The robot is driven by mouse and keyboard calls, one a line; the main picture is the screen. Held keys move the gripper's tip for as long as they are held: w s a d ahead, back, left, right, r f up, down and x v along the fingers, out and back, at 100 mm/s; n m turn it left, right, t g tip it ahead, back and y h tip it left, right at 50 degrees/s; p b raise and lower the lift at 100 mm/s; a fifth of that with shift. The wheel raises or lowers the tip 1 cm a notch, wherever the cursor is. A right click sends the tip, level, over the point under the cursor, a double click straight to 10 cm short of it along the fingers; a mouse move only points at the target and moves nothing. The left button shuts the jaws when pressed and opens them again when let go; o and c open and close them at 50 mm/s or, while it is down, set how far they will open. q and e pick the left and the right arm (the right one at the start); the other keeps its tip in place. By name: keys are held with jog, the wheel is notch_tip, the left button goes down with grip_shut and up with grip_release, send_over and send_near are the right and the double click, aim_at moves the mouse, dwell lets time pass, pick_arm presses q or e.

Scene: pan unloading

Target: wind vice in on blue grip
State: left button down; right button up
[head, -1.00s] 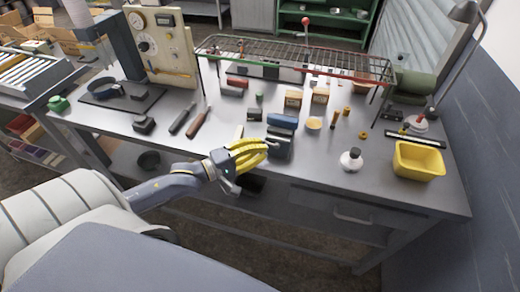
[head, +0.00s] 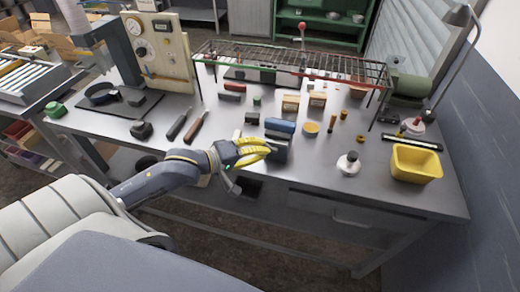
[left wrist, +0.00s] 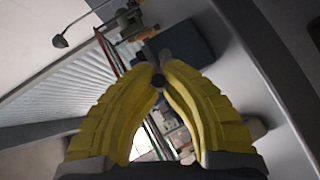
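The dark vice (head: 276,151) stands at the bench's front edge, with the blue grip (head: 280,126) lying across its top. Whether its jaws touch the blue grip cannot be told. My left gripper (head: 270,149) has yellow fingers and is at the vice's left front side. In the left wrist view its fingertips (left wrist: 159,72) converge on either side of a dark round-ended handle (left wrist: 158,81), with the vice body (left wrist: 184,42) beyond. A gap shows between the fingers lower down; whether they press on the handle is unclear. My right gripper is not in view.
A wire rack (head: 295,62) spans the back of the bench. A yellow bin (head: 415,164) and a white-and-black round item (head: 348,164) stand to the right. Two dark-handled tools (head: 196,126) and small blocks lie to the left and behind. The front right of the bench is mostly clear.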

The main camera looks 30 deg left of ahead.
pick_arm(q)
jog(key=shift+s+d+f, duration=0.1)
jog(key=shift+d, duration=0.05)
jog(key=c, duration=1.7)
grip_release()
jog(key=shift+o, duration=1.3)
